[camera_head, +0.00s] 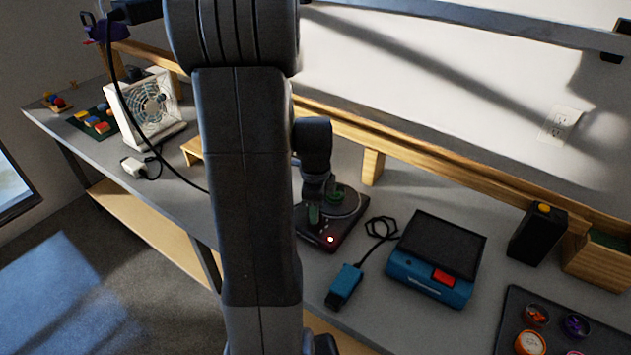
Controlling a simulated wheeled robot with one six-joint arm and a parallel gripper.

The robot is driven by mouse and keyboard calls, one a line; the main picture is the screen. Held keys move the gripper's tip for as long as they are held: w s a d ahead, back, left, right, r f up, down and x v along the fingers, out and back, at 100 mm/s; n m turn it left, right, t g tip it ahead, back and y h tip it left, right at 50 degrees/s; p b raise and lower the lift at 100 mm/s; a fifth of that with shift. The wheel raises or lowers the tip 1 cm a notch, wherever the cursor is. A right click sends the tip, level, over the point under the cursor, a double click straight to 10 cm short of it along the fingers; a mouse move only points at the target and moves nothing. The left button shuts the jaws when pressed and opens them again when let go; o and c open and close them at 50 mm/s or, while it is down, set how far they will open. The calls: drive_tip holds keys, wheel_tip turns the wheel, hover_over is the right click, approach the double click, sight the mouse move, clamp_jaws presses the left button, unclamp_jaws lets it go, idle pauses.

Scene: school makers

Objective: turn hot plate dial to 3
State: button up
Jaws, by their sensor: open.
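The hot plate (350,224) is a dark, low unit with a round top, on the bench right of my arm. A small red light glows on its front edge. My gripper (326,206) is over the hot plate with its jaws apart. Two green parts, which look like its fingertips, show low over the plate's left and middle. I cannot tell whether they touch it. The dial and its markings cannot be made out, and my arm hides the hot plate's left side.
Right of the hot plate are a blue corded block (344,286), a blue device with a dark top (436,252), a black box (538,233) and a dark tray (511,305) with small containers. A wooden rail (425,155) runs behind. A white-framed fan (148,108) stands left.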

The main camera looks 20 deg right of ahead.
wheel_tip(320, 180, up, 11)
drive_tip(key=shift+s+a+f, duration=0.15)
drive_tip(key=shift+s+f, duration=0.05)
drive_tip(key=shift+s, duration=0.15)
drive_tip(key=shift+f, duration=0.15)
drive_tip(key=f, duration=1.3)
drive_tip(key=shift+w+d+f, duration=0.2)
drive_tip(key=shift+w+f, duration=0.1)
drive_tip(key=shift+w, duration=0.1)
drive_tip(key=shift+r, duration=0.1)
